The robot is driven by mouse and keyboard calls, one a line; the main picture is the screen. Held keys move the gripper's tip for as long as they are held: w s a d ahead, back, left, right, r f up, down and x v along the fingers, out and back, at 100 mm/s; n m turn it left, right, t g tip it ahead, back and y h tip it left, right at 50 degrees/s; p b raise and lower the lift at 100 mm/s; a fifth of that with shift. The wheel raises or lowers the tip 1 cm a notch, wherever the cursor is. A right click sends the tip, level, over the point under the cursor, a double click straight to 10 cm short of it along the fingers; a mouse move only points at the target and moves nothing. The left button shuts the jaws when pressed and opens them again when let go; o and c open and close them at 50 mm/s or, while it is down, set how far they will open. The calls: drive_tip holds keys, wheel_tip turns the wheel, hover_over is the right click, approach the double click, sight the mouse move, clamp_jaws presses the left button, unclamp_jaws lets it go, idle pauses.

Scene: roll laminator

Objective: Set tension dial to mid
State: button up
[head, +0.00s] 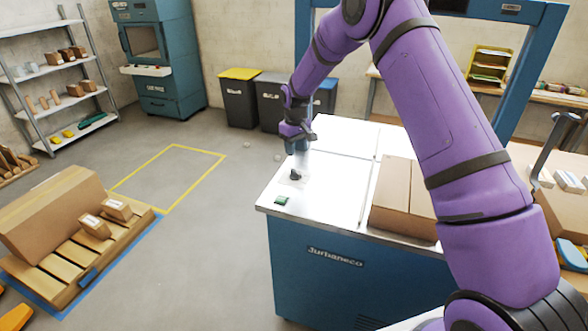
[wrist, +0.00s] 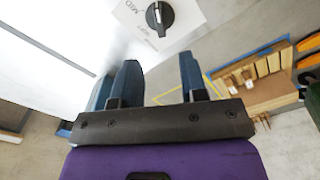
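The tension dial is a round black knob with a raised grip and a white mark. It stands on a pale label plate on the white machine top, and shows in the wrist view (wrist: 160,17) and the head view (head: 295,175). "MID" is printed on the plate to its left; another word is too small to read. The white mark points toward the top of the wrist view, not clearly at MID. My gripper (head: 299,148) is above the dial in the head view. In the wrist view its two blue fingers (wrist: 158,78) are apart and empty, clear of the dial.
The blue laminator cabinet (head: 345,285) bears the white top, a green button (head: 282,200) and a cardboard box (head: 396,190). A blue frame rises behind. A pallet with boxes (head: 60,265) stands left. Open floor lies between, with yellow marking (head: 190,150).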

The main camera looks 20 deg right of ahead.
sight(296, 171)
wheel_tip(296, 171, down, 9)
drive_tip(key=shift+f, duration=0.15)
idle(0.4)
clamp_jaws()
